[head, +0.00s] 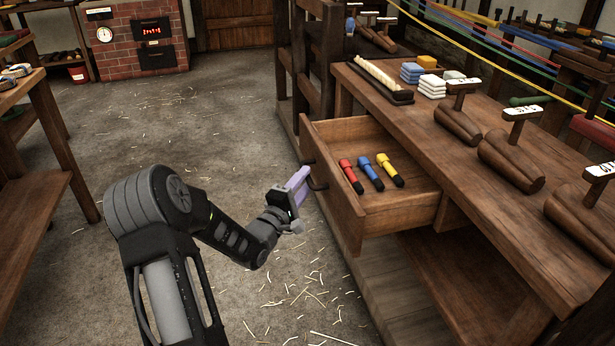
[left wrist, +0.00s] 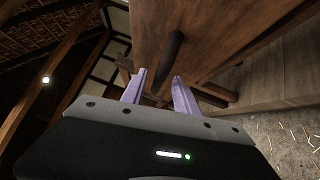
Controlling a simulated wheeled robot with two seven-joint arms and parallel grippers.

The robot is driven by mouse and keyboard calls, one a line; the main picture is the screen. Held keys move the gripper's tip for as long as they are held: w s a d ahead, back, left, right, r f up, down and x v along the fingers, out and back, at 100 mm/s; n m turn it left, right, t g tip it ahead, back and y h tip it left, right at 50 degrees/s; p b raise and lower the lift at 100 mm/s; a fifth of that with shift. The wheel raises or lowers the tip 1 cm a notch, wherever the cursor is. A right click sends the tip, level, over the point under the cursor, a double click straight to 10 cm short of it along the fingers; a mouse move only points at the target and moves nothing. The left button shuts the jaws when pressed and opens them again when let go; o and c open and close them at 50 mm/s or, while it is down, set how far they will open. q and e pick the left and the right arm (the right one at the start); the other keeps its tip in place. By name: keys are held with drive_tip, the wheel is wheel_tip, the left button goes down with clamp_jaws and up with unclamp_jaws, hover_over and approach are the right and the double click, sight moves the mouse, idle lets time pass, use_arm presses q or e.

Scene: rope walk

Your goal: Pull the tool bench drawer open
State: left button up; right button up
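The tool bench drawer (head: 335,215) stands pulled well out of the bench (head: 520,225). Red, blue and yellow tools lie inside it. Its dark handle (head: 317,178) is on the drawer front and shows in the left wrist view (left wrist: 172,55). My left gripper (head: 301,180) is at the drawer front, close to the handle. In the left wrist view its purple fingers (left wrist: 159,78) are apart, with a gap to the handle, whose lower end appears between or just beyond the tips. I cannot tell which. My right gripper is in neither view.
On the bench top are wooden cone-shaped tools (head: 512,160), a dark tray (head: 380,82) and small stacked blocks (head: 432,86). Coloured ropes run along the far right. A wooden shelf (head: 35,200) stands at left. The straw-strewn floor (head: 235,125) between is clear.

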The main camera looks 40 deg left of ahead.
use_arm(q)
drive_tip(key=v, duration=0.5)
drive_tip(key=shift+s+p, duration=0.35)
